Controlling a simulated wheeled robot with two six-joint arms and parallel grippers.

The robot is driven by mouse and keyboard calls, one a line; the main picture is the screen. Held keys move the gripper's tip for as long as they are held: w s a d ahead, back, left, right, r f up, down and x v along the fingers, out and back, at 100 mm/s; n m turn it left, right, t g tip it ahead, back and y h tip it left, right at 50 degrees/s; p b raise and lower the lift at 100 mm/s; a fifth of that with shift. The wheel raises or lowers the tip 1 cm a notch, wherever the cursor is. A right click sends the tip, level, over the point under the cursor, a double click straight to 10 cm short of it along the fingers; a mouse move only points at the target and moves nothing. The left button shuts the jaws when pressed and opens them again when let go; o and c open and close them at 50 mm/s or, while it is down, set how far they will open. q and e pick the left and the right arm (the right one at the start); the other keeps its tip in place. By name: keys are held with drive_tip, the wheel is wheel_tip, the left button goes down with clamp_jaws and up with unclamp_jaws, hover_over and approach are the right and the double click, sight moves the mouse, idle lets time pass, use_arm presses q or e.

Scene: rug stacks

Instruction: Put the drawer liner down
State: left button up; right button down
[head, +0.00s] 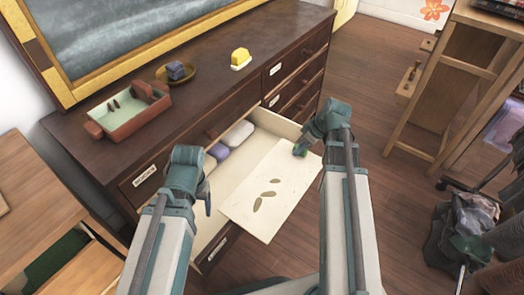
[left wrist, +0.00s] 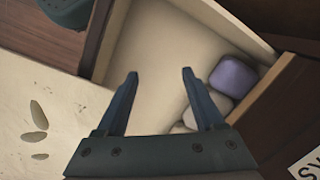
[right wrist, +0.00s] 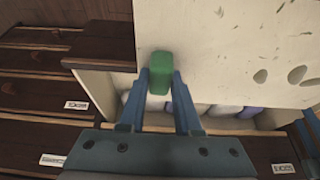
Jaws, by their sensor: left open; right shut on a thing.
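The drawer liner is a cream panel (head: 285,178) with brown leaf prints and a green tab (right wrist: 160,73) on its edge. In the head view it hangs over the right part of the open drawer (head: 205,230) and reaches past the drawer's front. My right gripper (head: 300,149) is shut on the green tab. My left gripper (left wrist: 160,75) is open and empty over the drawer's left part; the liner (left wrist: 40,125) shows beside it in the left wrist view. I cannot tell whether the liner touches the drawer's rim.
A purple bundle (head: 218,152) and a white bundle (head: 240,132) lie at the back of the drawer.

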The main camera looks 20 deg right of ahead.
drive_tip(key=w+a, duration=1)
drive_tip(key=w, duration=0.3)
use_arm(q)
drive_tip(key=shift+f+b, duration=3.8)
use_arm(e)
wheel_tip(320, 180, down, 8)
drive_tip(key=shift+s+r, duration=0.2)
drive_tip(key=shift+s, duration=0.05)
use_arm(q)
wheel_tip(320, 180, down, 4)
drive_tip(key=b, duration=0.4)
drive_tip(key=shift+w+f, duration=0.1)
drive_tip(key=shift+f, duration=0.1)
use_arm(e)
wheel_tip(320, 180, down, 4)
drive_tip(key=shift+f, duration=0.2)
use_arm(q)
drive_tip(key=shift+f+b, duration=0.1)
drive_tip(key=shift+b, duration=0.2)
use_arm(e)
drive_tip(key=shift+f, duration=0.1)
use_arm(q)
drive_tip(key=shift+f+b, duration=0.55)
drive_tip(key=shift+b, duration=0.05)
use_arm(e)
drive_tip(key=shift+f, duration=0.5)
drive_tip(key=c, duration=0.6)
unclamp_jaws()
drive_tip(key=shift+s, duration=0.1)
